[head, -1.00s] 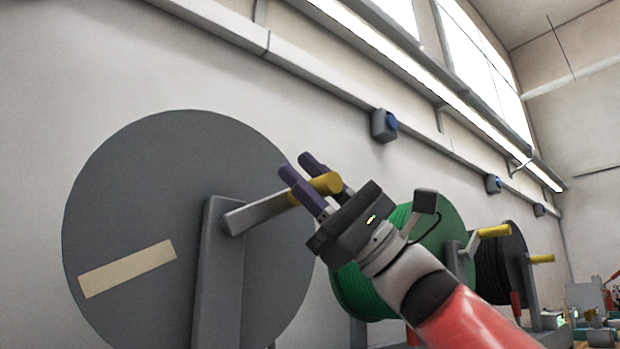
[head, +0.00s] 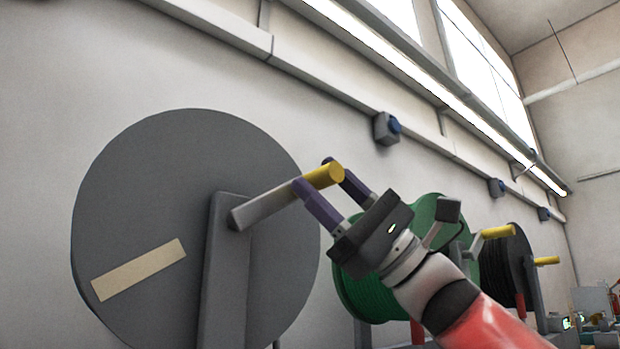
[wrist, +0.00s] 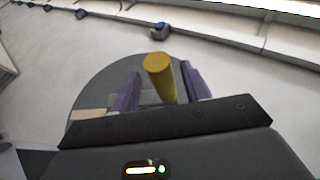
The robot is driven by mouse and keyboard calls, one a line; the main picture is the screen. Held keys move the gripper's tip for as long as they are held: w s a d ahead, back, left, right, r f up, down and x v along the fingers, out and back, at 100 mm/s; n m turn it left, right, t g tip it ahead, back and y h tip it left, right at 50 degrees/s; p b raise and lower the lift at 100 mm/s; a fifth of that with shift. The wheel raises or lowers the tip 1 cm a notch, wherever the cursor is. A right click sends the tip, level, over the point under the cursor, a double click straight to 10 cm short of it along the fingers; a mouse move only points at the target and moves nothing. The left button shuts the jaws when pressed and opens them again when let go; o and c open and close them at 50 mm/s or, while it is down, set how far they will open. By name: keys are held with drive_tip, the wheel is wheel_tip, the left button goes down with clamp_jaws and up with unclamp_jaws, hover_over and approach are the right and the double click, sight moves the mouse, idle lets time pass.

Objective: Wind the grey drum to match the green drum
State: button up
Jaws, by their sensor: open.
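The grey drum (head: 140,200) stands at the left of the head view, a large disc with a beige strip (head: 139,269) low on its left. Its crank arm (head: 262,206) points right and slightly up from the stand, ending in a yellow handle (head: 325,176). My gripper (head: 314,172) is open, its purple fingers on either side of the handle. In the wrist view the handle (wrist: 160,76) stands between the two fingers, with gaps beside it. The green drum (head: 362,292) is behind my gripper and partly hidden by it; its crank has a yellow handle (head: 497,232).
A black drum (head: 503,262) with a yellow handle (head: 546,261) stands farther right. Grey boxes with blue fronts (head: 387,128) hang on the wall below a long rail. The grey drum's upright stand (head: 226,285) is below its crank.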

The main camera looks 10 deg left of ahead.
drive_tip(key=shift+g, duration=0.3)
drive_tip(key=b+v, duration=0.1)
drive_tip(key=v, duration=0.3)
drive_tip(key=shift+d+f, duration=0.15)
